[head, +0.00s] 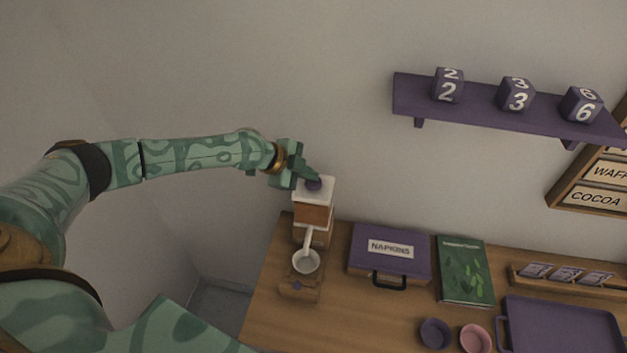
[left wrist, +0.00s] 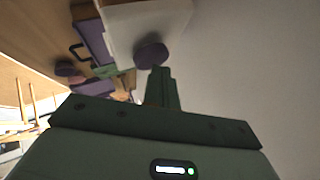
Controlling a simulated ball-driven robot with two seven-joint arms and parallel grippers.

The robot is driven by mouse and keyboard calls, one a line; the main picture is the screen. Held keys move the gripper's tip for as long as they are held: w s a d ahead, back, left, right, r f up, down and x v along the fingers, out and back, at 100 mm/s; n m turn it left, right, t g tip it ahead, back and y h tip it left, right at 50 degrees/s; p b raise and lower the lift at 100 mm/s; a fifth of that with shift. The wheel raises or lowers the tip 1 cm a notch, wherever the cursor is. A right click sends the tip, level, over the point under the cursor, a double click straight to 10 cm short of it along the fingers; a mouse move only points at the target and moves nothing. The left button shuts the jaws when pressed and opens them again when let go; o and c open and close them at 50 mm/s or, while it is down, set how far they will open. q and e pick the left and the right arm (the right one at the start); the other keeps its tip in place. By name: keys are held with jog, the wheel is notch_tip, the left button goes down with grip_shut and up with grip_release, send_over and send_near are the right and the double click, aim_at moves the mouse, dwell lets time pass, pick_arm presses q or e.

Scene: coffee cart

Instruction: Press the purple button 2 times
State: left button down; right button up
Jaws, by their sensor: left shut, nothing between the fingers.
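The purple button (head: 314,184) is a small round knob on the white top of the coffee machine (head: 313,215), which stands at the left end of the wooden counter. My left gripper (head: 312,174) is shut and empty, with its fingertips right at the button. In the left wrist view the button (left wrist: 151,55) sits just beyond the tips of the shut fingers (left wrist: 161,75). I cannot tell whether they touch it. My right gripper is not in view.
A purple napkins case (head: 389,252) and a green book (head: 465,270) lie right of the machine. Two small bowls, one purple (head: 435,333) and one pink (head: 475,339), and a purple tray (head: 560,326) are at the front right. A purple shelf (head: 480,103) with numbered cubes hangs above.

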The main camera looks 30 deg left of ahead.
aim_at(309, 182)
pick_arm(q)
jog(key=shift+f+b, duration=0.35)
jog(key=shift+f, duration=0.1)
jog(key=shift+r, duration=0.15)
dwell(0.4)
jog(key=shift+r+p, duration=0.95)
jog(key=shift+r, duration=0.15)
notch_tip(309, 182, up, 5)
jog(key=p, duration=0.4)
jog(key=shift+r, duration=0.1)
dwell(2.0)
